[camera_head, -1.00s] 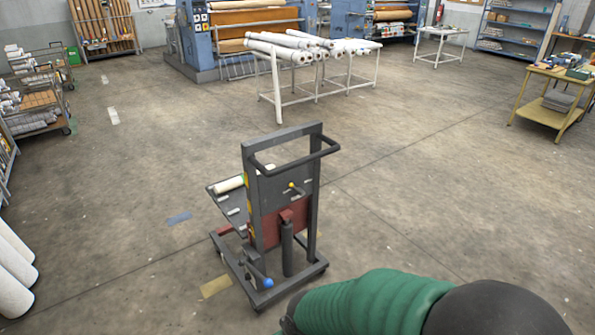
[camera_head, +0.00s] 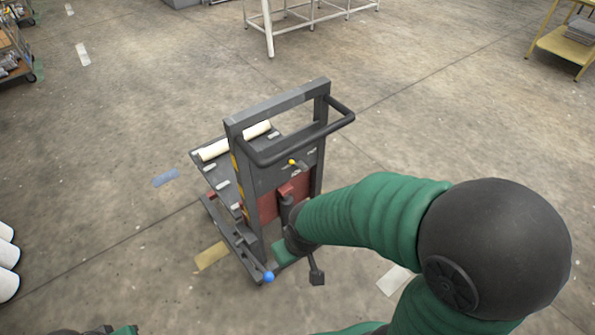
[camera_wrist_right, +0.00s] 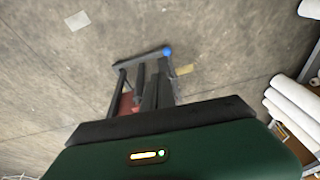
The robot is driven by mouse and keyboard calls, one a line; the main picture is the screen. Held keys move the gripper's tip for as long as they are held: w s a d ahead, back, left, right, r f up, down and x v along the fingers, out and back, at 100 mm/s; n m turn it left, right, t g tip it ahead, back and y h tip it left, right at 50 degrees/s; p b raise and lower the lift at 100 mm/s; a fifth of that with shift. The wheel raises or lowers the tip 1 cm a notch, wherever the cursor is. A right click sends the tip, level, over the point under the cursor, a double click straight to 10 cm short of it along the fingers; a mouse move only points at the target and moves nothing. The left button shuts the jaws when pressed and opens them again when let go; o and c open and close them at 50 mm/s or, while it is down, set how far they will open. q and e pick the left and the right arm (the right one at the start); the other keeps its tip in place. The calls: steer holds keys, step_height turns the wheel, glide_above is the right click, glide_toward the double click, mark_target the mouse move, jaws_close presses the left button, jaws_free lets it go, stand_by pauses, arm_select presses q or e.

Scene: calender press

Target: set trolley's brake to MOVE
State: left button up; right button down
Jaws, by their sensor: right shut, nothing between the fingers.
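The grey trolley (camera_head: 275,105) stands upright on the floor in the head view, with a red block on its frame. A blue knob (camera_head: 268,277) sits low at its near end; it also shows in the right wrist view (camera_wrist_right: 168,52) on a dark bar. A small yellow knob (camera_head: 292,162) is higher up on the panel. My forearm hides part of the trolley. No brake marking is readable.
A cream roll (camera_head: 235,141) lies on the trolley's platform. A white table (camera_head: 310,15) and a yellow table (camera_head: 565,45) are at the back. The floor around the trolley is clear. A bit of my left arm shows at the bottom left.

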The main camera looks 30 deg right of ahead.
mark_target(297, 164)
steer(key=w+d+f+m+t+h+b, duration=0.1)
steer(key=w+d+f+m+t+b, duration=0.2)
steer(key=w+f+b, duration=0.75)
steer(key=w+d+f+n+t+h+b, duration=0.2)
steer(key=w+d+f+t+h+b, duration=0.1)
steer(key=d+t+b, duration=0.3)
steer(key=w+d+f+n+t+h+b, duration=0.3)
steer(key=w+d+f+t+h+b, duration=0.1)
steer(key=d+t+b, duration=0.3)
steer(key=shift+w+f+t+h+b, duration=0.3)
steer(key=shift+w+f+t+b, duration=0.3)
steer(key=shift+w+f+t, duration=0.25)
steer(key=b+x, duration=0.2)
steer(key=x, duration=1.2)
steer(key=shift+f, duration=0.2)
